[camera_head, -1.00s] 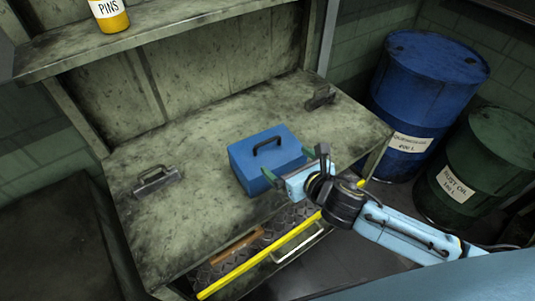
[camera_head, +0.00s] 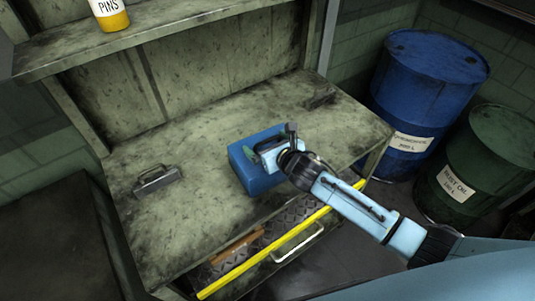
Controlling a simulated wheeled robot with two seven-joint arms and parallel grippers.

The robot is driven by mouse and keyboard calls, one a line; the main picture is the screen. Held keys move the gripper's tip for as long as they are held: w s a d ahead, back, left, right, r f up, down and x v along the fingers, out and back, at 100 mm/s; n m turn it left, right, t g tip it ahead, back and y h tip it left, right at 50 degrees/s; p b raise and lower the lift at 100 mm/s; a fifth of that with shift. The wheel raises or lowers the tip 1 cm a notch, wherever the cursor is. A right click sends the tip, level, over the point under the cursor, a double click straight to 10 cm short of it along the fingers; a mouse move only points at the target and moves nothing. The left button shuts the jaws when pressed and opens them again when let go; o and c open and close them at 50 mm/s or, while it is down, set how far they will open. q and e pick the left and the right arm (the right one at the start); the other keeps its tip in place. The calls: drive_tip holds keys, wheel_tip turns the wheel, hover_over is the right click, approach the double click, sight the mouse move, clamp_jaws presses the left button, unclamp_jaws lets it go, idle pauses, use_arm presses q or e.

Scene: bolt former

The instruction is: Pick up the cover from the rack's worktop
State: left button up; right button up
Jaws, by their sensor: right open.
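The cover (camera_head: 257,180) is a blue box-like piece with a black handle on top. It sits on the rack's worktop (camera_head: 200,215), near the middle of its front half. My right gripper (camera_head: 264,149) is over the cover's top, at the handle, with its arm coming in from the lower right. Its jaws are open. The gripper hides part of the handle and the cover's right side, and I cannot tell whether the fingers touch the handle. My left gripper is not in view.
A grey metal handle piece (camera_head: 157,180) lies at the worktop's left, another (camera_head: 320,98) at the back right. A yellow-edged drawer (camera_head: 265,254) stands open below. A shelf (camera_head: 180,27) holds a PINS jar (camera_head: 109,15). Blue (camera_head: 430,90) and green (camera_head: 485,160) drums stand right.

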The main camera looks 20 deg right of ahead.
drive_tip(key=shift+w, duration=0.1)
drive_tip(key=c, duration=1.2)
